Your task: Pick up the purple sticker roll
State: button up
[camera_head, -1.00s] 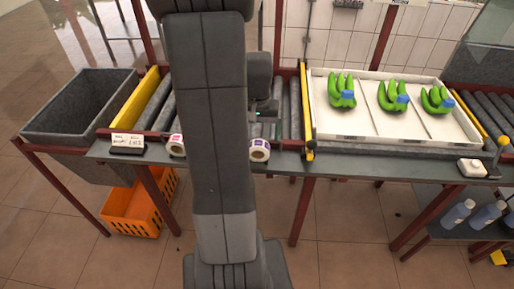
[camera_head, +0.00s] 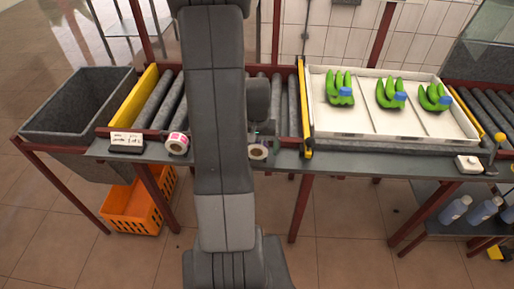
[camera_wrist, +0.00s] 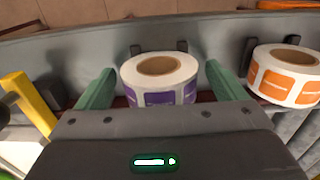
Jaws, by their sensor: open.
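The purple sticker roll (camera_wrist: 160,78) is white with purple labels and a brown core. In the wrist view it sits between the two green fingers of my gripper (camera_wrist: 160,70), which is open, with a finger on each side. I cannot tell whether either finger touches it. In the head view the purple roll (camera_head: 258,152) is on the grey front ledge, just right of my arm and partly covered from above. My gripper is mostly hidden there behind my arm.
A roll with orange labels (camera_wrist: 285,75) stands beside the purple one; it also shows in the head view (camera_head: 177,143). A yellow rail (camera_head: 306,110) and a white tray (camera_head: 390,134) with green banana bunches lie right. A label stand (camera_head: 126,142) is at the left.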

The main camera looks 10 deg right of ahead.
jog(key=c, duration=1.2)
jog(key=shift+o, duration=0.2)
jog(key=shift+r, duration=0.1)
